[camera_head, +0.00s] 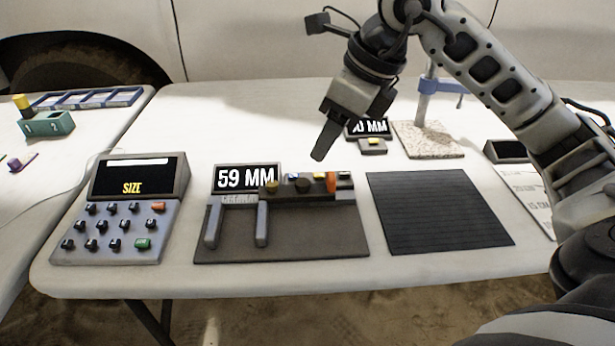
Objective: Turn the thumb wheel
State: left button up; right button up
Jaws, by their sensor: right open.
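A measuring device with two upright grey jaws (238,222) stands on a dark base plate (315,240) at the middle of the table. Its display (246,178) reads 59 MM. A dark block beside the display carries several small parts, among them a brass-coloured knob (271,187), a dark round knob (303,185) and an orange part (331,183). I cannot tell for sure which one is the thumb wheel. My right gripper (322,152) hangs above and behind this block, pointing down, open and apart from it. The gap between its fingers hardly shows. My left gripper is out of view.
A keypad console (119,240) reading SIZE stands at left. A black ribbed mat (437,212) lies bare at right. Behind are a small display (360,128), partly hidden by my gripper, and a stand on a speckled base (427,143). Another table (75,150) stands at left.

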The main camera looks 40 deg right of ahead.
aim_at(303, 182)
jog(key=b+x, duration=0.1)
jog(key=x, duration=0.8)
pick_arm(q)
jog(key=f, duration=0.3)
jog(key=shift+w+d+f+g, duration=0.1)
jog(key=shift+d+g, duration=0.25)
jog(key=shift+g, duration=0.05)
pick_arm(e)
grip_shut()
jog(key=shift+w+n+y+b, duration=0.1)
jog(key=shift+n+y+b, duration=0.3)
jog(key=shift+n, duration=0.3)
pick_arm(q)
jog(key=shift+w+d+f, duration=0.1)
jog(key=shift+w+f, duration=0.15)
pick_arm(e)
jog(key=shift+r+n+g, duration=0.1)
jog(key=shift+n+g, duration=0.2)
jog(key=shift+n, duration=0.4)
